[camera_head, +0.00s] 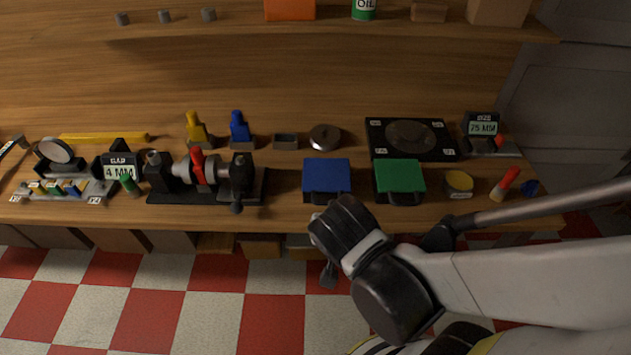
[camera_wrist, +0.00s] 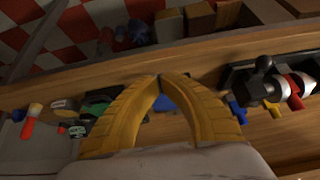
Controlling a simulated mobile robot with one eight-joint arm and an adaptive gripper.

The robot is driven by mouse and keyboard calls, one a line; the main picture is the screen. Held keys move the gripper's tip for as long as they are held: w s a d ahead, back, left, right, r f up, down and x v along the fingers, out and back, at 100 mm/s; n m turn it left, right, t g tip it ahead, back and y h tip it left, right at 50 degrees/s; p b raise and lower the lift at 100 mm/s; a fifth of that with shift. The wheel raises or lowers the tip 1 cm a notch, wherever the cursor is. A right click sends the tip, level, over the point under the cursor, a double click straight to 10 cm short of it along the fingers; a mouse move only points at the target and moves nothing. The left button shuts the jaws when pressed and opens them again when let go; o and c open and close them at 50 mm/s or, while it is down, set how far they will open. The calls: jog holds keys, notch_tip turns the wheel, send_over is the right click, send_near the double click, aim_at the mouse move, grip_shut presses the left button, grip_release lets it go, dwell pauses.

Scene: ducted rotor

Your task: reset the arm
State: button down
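My arm reaches in from the right in the head view, its dark wrist just in front of the bench's front edge. My gripper's fingers cannot be made out there. In the wrist view the two yellow fingers of my gripper (camera_wrist: 161,77) curve inward and their tips meet, with nothing seen held between them. Behind them, part of a blue thing shows in the gap. The blue case (camera_head: 326,177) and green case (camera_head: 400,178) lie on the bench just beyond my wrist in the head view.
A lathe-like fixture (camera_head: 203,178) stands left on the wooden bench (camera_head: 285,215); it shows at right in the wrist view (camera_wrist: 272,84). A black plate with a disc (camera_head: 411,138) and a yellow tin (camera_head: 459,182) lie right. Boxes fill a lower shelf. The checkered floor (camera_head: 220,300) in front looks clear.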

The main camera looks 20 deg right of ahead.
jog(key=shift+s+a, duration=0.1)
jog(key=shift+s, duration=0.25)
jog(key=shift+w+r, duration=0.1)
jog(key=d+r+n+t+y, duration=0.1)
jog(key=d+r+n+y, duration=0.1)
jog(key=r, duration=1)
jog(key=shift+s+d+n, duration=0.4)
jog(key=shift+d+n, duration=0.15)
jog(key=shift+n, duration=0.25)
dwell(0.9)
